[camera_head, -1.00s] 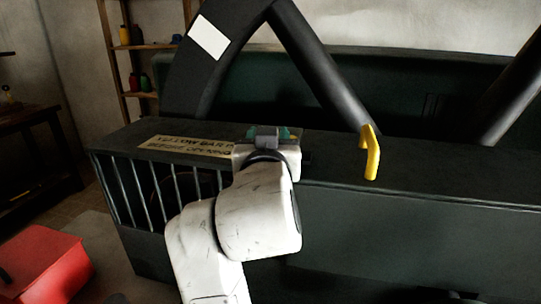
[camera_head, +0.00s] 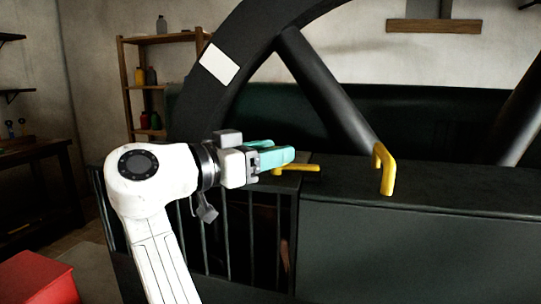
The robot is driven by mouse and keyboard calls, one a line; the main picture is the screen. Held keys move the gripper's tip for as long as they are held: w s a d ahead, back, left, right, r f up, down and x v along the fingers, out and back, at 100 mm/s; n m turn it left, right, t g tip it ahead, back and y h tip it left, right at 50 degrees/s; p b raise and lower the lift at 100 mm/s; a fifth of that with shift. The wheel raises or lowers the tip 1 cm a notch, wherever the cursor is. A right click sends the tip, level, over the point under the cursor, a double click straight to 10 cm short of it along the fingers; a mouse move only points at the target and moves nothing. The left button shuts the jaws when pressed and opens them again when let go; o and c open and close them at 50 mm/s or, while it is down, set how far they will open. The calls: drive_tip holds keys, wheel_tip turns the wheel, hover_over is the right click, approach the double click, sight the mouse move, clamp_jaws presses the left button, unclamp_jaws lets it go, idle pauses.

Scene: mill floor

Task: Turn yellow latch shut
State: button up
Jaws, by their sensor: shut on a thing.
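The yellow latch (camera_head: 305,168) is a short yellow bar at the top edge of the dark green housing, just above the barred opening. It lies roughly level and points right. My gripper (camera_head: 280,155) reaches in from the left with teal fingers, shut on the latch near its left end. The fingers hide part of the latch and where it is fixed. A separate yellow bent handle (camera_head: 386,168) stands to the right, at the foot of a dark spoke, clear of my gripper.
The dark housing (camera_head: 400,240) fills the lower right, with vertical bars (camera_head: 205,240) at its left. A large dark wheel (camera_head: 235,50) rises behind. A red box (camera_head: 38,278) stands at the lower left, and a wooden shelf (camera_head: 122,90) stands behind.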

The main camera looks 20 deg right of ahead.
drive_tip(key=shift+w+m+g, duration=0.1)
drive_tip(key=shift+m+g, duration=0.5)
drive_tip(key=shift+g, duration=0.3)
drive_tip(key=shift+f+g, duration=0.1)
drive_tip(key=shift+g, duration=0.2)
drive_tip(key=o, duration=1.1)
drive_tip(key=shift+c, duration=0.2)
drive_tip(key=s+a, duration=0.1)
drive_tip(key=a, duration=0.9)
drive_tip(key=shift+s+a, duration=0.25)
drive_tip(key=shift+a, duration=0.15)
